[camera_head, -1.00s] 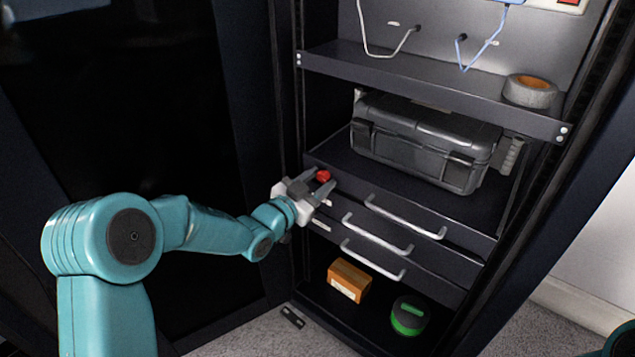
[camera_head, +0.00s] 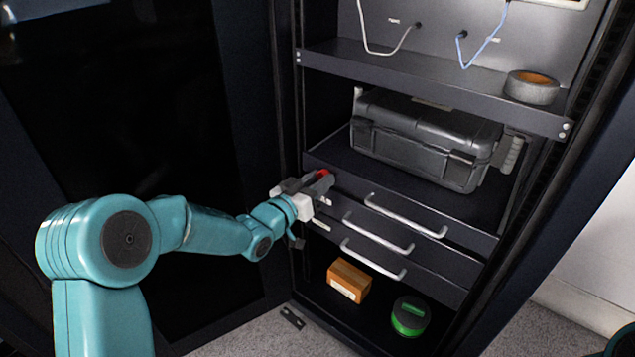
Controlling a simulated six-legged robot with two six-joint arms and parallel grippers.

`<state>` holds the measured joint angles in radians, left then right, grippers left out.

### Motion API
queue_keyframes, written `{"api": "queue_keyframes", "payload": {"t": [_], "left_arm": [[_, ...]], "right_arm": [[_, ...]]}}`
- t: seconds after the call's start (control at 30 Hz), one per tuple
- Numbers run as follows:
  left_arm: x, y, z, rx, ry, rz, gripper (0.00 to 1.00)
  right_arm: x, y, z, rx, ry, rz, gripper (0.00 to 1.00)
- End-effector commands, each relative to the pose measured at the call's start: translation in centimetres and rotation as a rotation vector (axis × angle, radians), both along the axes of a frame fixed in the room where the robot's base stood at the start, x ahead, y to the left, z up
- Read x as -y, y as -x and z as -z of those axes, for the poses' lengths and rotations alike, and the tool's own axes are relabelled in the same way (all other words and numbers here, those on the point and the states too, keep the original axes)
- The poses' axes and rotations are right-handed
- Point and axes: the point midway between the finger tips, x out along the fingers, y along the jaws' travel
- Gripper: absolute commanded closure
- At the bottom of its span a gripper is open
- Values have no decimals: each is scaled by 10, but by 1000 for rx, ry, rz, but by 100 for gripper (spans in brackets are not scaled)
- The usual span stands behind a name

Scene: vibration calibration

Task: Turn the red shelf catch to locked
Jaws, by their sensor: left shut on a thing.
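The red shelf catch (camera_head: 322,173) sits at the left front edge of the shelf that bears the black case. Only a small red part of it shows between the fingers. My left gripper (camera_head: 322,180) is shut on it, with its arm coming in from the left. Whether the catch stands at locked or unlocked cannot be told, as the fingers cover most of it. My right gripper is not in view.
A black hard case (camera_head: 425,135) stands on the shelf behind the catch. Drawers with pale handles (camera_head: 405,215) lie to the right and below. A tape roll (camera_head: 532,87) is on the upper shelf. An orange box (camera_head: 348,280) and a green-and-black round thing (camera_head: 409,317) sit at the bottom.

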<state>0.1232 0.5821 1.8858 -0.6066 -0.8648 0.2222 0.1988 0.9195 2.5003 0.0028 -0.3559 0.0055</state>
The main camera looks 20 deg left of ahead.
Motion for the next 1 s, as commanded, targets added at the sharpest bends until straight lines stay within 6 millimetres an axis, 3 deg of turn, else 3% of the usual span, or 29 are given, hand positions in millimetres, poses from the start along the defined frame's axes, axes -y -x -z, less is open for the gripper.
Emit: {"api": "queue_keyframes", "payload": {"t": [1.0], "left_arm": [[2,1,-3,-317,870,0,99]], "right_arm": [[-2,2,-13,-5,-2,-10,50]]}}
